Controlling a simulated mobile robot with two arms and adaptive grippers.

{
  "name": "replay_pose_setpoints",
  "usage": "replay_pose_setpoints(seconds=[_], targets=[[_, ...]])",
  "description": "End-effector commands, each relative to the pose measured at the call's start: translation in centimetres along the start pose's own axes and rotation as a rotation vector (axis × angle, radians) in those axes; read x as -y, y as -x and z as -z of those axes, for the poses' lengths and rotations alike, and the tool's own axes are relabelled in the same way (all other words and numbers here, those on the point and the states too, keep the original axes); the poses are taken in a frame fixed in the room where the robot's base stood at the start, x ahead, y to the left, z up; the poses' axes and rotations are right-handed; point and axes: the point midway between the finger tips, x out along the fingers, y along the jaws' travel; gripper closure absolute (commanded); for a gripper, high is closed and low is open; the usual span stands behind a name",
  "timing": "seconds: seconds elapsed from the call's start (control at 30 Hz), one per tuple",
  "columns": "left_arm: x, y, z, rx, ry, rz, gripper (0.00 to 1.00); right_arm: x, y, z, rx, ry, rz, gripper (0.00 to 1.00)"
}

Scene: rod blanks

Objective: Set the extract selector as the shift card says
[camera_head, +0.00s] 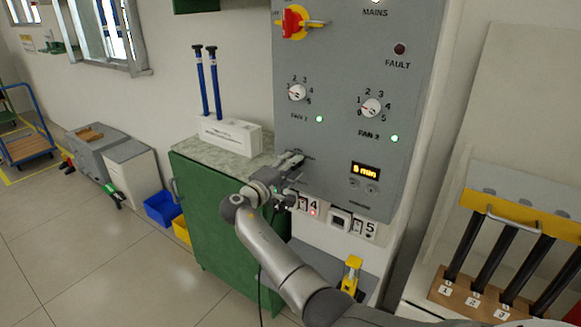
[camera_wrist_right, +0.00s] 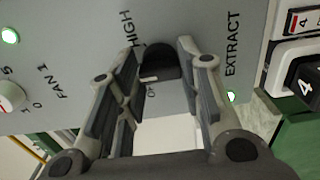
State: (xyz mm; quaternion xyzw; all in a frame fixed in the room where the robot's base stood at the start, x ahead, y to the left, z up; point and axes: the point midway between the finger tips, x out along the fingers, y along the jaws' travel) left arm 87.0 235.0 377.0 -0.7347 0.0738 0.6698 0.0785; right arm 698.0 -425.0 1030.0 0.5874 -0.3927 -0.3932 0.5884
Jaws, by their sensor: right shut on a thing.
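The extract selector is a black knob (camera_wrist_right: 158,60) on the grey panel (camera_head: 340,115), beside the printed words HIGH and EXTRACT in the right wrist view. My right gripper (camera_wrist_right: 158,72) is shut on the knob, one finger on each side. The fingers partly cover the scale, so I cannot read the knob's setting. A green lamp (camera_wrist_right: 231,96) is lit by the EXTRACT label. I cannot make out a shift card. My left gripper is not in view.
The panel also carries a red and yellow mains switch (camera_head: 293,22), a fan 1 knob (camera_head: 297,92), a fan 2 knob (camera_head: 371,107) and a lit timer (camera_head: 365,171). Numbered switches (camera_head: 308,203) sit below. A green cabinet (camera_head: 215,215) stands left, a rod rack (camera_head: 500,265) right.

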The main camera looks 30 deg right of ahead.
Motion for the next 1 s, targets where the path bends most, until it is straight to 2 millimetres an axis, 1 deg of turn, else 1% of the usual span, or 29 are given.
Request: replay_pose_setpoints(seconds=[0.23,0.27,0.4,0.67,0.77,0.87,0.97,1.0], targets=[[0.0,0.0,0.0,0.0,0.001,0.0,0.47,0.2,0.1,0.0,0.0,0.001,0.002,0.9],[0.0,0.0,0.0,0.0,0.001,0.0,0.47,0.2,0.1,0.0,0.0,0.001,0.002,0.62],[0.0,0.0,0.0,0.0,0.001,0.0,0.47,0.1,0.0,0.0,0.0,0.0,0.002,0.45],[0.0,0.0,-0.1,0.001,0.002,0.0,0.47,0.1,0.0,0.0,0.0,-0.001,0.001,0.45],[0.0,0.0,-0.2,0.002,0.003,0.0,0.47,0.1,0.3,0.0,-0.001,-0.002,0.001,0.45],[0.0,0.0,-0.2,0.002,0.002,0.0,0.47,0.1,1.4,0.1,-0.003,-0.003,0.001,0.45],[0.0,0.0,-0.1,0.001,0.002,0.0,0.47,0.2,3.2,0.1,-0.004,-0.002,0.003,0.45],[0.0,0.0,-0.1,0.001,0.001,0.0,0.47,0.1,4.1,0.1,-0.004,-0.003,0.003,0.45]])
